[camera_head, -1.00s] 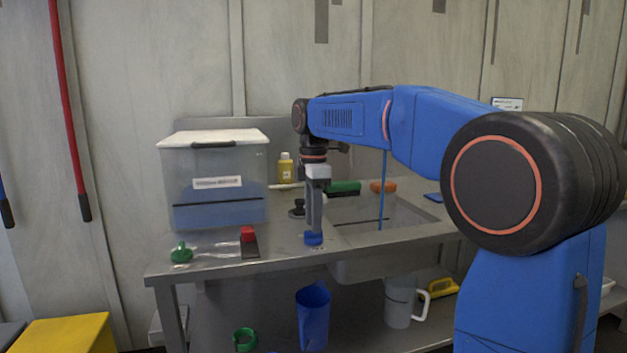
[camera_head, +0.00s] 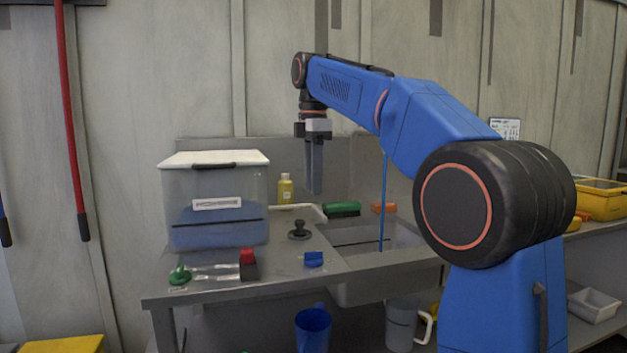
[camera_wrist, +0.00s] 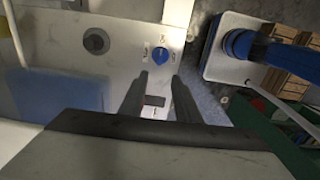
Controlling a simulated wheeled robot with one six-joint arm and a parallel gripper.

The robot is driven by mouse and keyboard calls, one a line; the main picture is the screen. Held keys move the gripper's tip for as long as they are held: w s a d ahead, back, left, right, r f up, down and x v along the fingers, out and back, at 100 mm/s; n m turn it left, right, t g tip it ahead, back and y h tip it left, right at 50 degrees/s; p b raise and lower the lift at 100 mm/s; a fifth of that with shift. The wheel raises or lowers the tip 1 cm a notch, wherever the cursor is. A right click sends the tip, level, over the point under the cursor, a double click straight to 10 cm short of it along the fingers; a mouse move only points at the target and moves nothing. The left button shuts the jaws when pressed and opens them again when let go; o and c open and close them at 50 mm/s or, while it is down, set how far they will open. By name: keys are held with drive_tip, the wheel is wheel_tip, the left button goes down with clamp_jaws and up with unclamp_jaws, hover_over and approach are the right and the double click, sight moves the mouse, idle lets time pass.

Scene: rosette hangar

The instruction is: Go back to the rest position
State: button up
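My gripper (camera_head: 314,192) hangs pointing down, well above the metal bench (camera_head: 350,262). Its two fingers are apart, and nothing shows between the tips in the wrist view (camera_wrist: 160,77). A small blue piece (camera_head: 313,259) sits on the bench below and apart from the fingers. It also shows just beyond the fingertips in the wrist view (camera_wrist: 160,55). My arm is bent with its elbow raised.
A lidded clear bin (camera_head: 216,215) stands left on the bench. Nearby are a black knob (camera_head: 299,230), a yellow bottle (camera_head: 285,188), a red-and-black item (camera_head: 248,262) and a green-ended item (camera_head: 180,275). A sink and brushes lie right. The air around the gripper is clear.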

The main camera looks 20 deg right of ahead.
drive_tip(key=shift+s, duration=0.1)
drive_tip(key=s+d+f+m+t, duration=0.2)
drive_tip(key=s+f+m, duration=0.7)
drive_tip(key=s+f, duration=0.8)
drive_tip(key=s+d+f+m+t, duration=0.2)
drive_tip(key=s+d+f+m, duration=0.3)
drive_tip(key=s+f+m, duration=0.4)
drive_tip(key=s+f, duration=0.7)
drive_tip(key=f, duration=0.1)
drive_tip(key=shift+s+f+t, duration=0.15)
drive_tip(key=shift+s+t, duration=0.2)
drive_tip(key=shift+t, duration=0.05)
drive_tip(key=shift+d, duration=0.1)
